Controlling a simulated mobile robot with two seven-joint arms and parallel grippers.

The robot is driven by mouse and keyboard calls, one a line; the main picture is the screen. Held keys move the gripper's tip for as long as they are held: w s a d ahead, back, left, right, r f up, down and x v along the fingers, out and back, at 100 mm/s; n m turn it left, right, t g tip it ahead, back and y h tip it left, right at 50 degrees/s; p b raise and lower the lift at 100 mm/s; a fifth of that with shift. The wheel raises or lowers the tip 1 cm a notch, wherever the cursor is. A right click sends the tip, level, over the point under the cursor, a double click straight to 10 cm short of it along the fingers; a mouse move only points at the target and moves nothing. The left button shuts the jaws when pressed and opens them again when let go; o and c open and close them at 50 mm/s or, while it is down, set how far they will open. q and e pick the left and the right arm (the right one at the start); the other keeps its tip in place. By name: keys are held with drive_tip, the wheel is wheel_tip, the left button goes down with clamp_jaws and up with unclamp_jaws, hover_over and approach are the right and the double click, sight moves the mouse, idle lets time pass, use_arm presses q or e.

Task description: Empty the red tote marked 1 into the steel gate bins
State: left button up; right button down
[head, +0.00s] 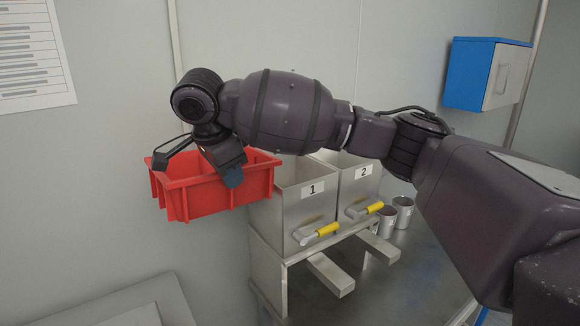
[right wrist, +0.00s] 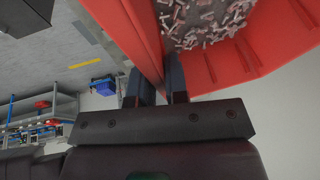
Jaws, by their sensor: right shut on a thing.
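The red tote (head: 205,198) is at the left of the steel gate bins in the head view, close to upright. My right gripper (head: 231,178) is shut on its front wall. The right wrist view shows that red wall (right wrist: 140,40) between the two fingers (right wrist: 158,88). Many small pale pieces (right wrist: 205,20) lie inside the tote. No number shows on the tote. Steel gate bin 1 (head: 306,213) and steel gate bin 2 (head: 361,185) stand side by side, each with a yellow-handled lever at its front. My left gripper is not in view.
Two metal cups (head: 403,212) stand right of bin 2. The bins sit on a steel stand (head: 268,262) on a dark table. A blue and grey wall box (head: 485,74) hangs at upper right. The wall is close behind the tote.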

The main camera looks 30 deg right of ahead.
sight(263, 164)
drive_tip(key=shift+w+d+r+y, duration=0.1)
drive_tip(key=shift+d+r+y, duration=0.2)
drive_tip(key=shift+r, duration=0.25)
drive_tip(key=shift+d+r+y, duration=0.2)
drive_tip(key=shift+d+r, duration=0.05)
drive_tip(key=shift+r, duration=0.25)
drive_tip(key=shift+w+d+r+y, duration=0.2)
drive_tip(key=shift+d+r+y, duration=0.5)
drive_tip(key=shift+w+d+r+g+y, duration=0.15)
drive_tip(key=shift+d+r+g+y, duration=0.05)
drive_tip(key=shift+d+r+y, duration=0.45)
drive_tip(key=shift+w+d+r+g+y, duration=0.2)
drive_tip(key=shift+d+r+y, duration=0.3)
drive_tip(key=shift+d, duration=0.25)
drive_tip(key=shift+w+d+r+m+y, duration=0.15)
drive_tip(key=shift+d+r+y, duration=0.2)
drive_tip(key=shift+d, duration=0.2)
drive_tip(key=shift+s+d+r+m+y, duration=0.15)
drive_tip(key=shift+d+r+y, duration=0.15)
drive_tip(key=shift+d, duration=0.2)
drive_tip(key=shift+w, duration=0.15)
drive_tip(key=shift+r+y, duration=0.1)
drive_tip(key=shift+y, duration=0.2)
